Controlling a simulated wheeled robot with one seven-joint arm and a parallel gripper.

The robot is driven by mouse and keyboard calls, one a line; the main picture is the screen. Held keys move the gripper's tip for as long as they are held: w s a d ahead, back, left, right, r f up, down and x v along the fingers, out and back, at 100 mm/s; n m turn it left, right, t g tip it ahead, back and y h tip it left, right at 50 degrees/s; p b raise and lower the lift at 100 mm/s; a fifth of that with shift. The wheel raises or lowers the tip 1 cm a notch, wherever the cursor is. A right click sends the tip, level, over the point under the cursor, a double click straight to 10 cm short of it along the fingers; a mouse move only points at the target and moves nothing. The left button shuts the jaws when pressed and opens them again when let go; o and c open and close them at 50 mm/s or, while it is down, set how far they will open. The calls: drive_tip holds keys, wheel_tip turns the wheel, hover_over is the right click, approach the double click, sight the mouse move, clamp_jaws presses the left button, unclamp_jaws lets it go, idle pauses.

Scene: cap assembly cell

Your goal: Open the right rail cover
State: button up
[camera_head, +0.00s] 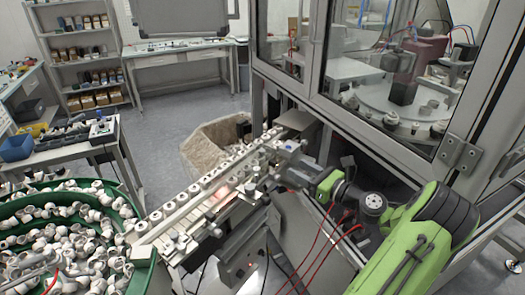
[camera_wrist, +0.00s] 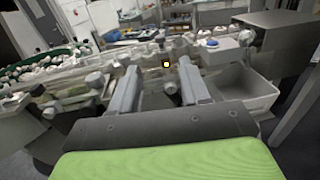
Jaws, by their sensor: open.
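The rail (camera_head: 200,187) runs diagonally in the head view, from the green bin up to the grey housing at its far end, with white caps in a row along it. Metal cover parts with knobs lie along its near right side, around the far half (camera_head: 262,165); I cannot clearly tell the edges of the right rail cover or whether it is shut. My gripper (camera_head: 297,178) is beside this far half, on its right. In the wrist view my gripper (camera_wrist: 158,84) has its two grey fingers apart, pointing toward the rail, with nothing clearly between them.
A green bin (camera_head: 130,205) of white caps stands at the left. A glass-walled machine cabinet (camera_head: 350,100) rises behind and right of my arm. A grey tray (camera_wrist: 245,88) sits right of my fingers in the wrist view. Red cables (camera_head: 318,250) hang below my wrist.

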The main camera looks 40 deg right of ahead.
sight(264, 152)
drive_tip(key=w, duration=0.4)
drive_tip(key=w+a, duration=0.1)
drive_tip(key=w, duration=0.8)
drive_tip(key=shift+w+a, duration=0.25)
drive_tip(key=shift+w, duration=0.1)
drive_tip(key=shift+s, duration=0.1)
drive_tip(key=shift+c, duration=0.4)
clamp_jaws()
